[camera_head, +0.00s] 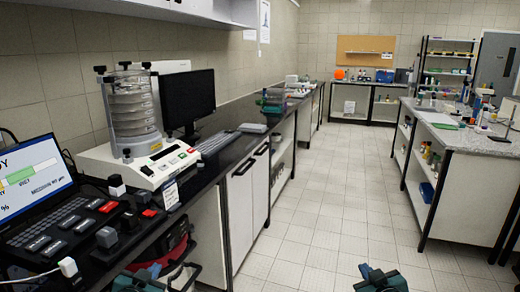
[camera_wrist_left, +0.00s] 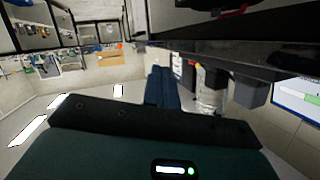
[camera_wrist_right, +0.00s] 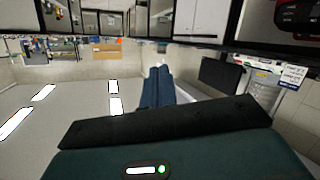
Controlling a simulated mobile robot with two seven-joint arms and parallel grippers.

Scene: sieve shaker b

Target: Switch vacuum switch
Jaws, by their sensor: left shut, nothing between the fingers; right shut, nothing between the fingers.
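A red and black machine (camera_head: 172,252), possibly the vacuum, sits in the open space under the left bench. A red and black thing also shows at the top edge of the right wrist view (camera_wrist_right: 298,14). I cannot make out a vacuum switch on it. My left gripper (camera_head: 152,270) is at the bottom of the head view, close to this machine and apart from it. Its fingers show shut and empty in the left wrist view (camera_wrist_left: 161,88). My right gripper (camera_head: 368,270) is over the floor to the right. Its fingers are shut and empty in the right wrist view (camera_wrist_right: 157,88).
The black bench carries a sieve shaker (camera_head: 136,125) on a control base, a dark monitor (camera_head: 188,101), and a laptop (camera_head: 38,185) with black and red blocks beside it. White cabinets (camera_head: 240,205) stand below. The tiled aisle (camera_head: 330,200) is clear up to the right bench (camera_head: 470,185).

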